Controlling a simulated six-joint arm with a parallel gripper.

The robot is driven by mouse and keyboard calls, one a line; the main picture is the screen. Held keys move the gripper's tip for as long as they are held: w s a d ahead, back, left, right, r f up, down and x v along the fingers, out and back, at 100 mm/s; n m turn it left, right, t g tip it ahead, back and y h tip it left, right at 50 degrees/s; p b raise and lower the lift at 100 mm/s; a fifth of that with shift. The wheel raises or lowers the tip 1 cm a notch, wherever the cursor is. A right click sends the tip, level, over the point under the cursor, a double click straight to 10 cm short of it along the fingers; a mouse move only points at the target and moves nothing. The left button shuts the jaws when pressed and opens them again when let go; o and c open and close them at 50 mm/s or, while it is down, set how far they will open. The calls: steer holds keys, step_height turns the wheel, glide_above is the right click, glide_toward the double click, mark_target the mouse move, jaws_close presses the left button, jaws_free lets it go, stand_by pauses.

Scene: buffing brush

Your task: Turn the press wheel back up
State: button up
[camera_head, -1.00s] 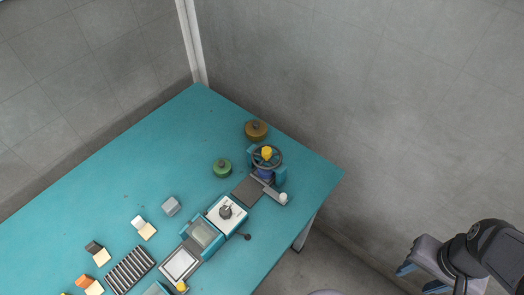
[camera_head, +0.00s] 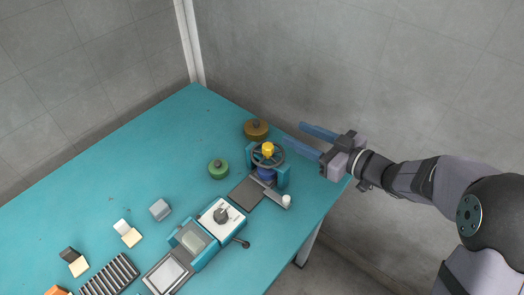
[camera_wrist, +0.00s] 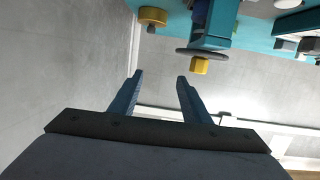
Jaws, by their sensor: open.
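The press wheel (camera_head: 279,160) is a dark spoked ring with a yellow hub knob (camera_head: 267,149) on top, mounted on a teal press frame (camera_head: 283,177) near the table's right corner. In the wrist view the wheel (camera_wrist: 202,53) shows as a dark disc with the yellow knob (camera_wrist: 200,66), ahead of the fingers. My gripper (camera_head: 302,139) is open and empty, with two blue fingers pointing left toward the wheel from its right side. No contact with the wheel is visible. The fingers also show apart in the wrist view (camera_wrist: 158,84).
A brown round weight (camera_head: 256,130) and a green one (camera_head: 218,169) stand left of the press. A white plate with a dark knob (camera_head: 221,215), a ribbed rack (camera_head: 108,277) and small blocks lie lower left. Grey walls are behind the teal table (camera_head: 130,170).

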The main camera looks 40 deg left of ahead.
mark_target(254, 148)
steer(key=s+f+n+g+b, duration=0.1)
steer(key=s+a+f+n+g+y+b, duration=0.1)
steer(key=s+g, duration=0.1)
steer(key=s+a+f+n+g+b, duration=0.1)
steer(key=s+g, duration=0.1)
steer(key=shift+s+a, duration=0.15)
steer(key=shift+s+f+n+g+y+b, duration=0.1)
steer(key=shift+f+n+g+y+b, duration=0.2)
steer(key=shift+n+g, duration=0.1)
steer(key=shift+a+r, duration=0.15)
steer(key=shift+p+x, duration=0.6)
steer(key=shift+x, duration=2.95)
steer(key=c, duration=1)
steer(key=shift+c, duration=0.2)
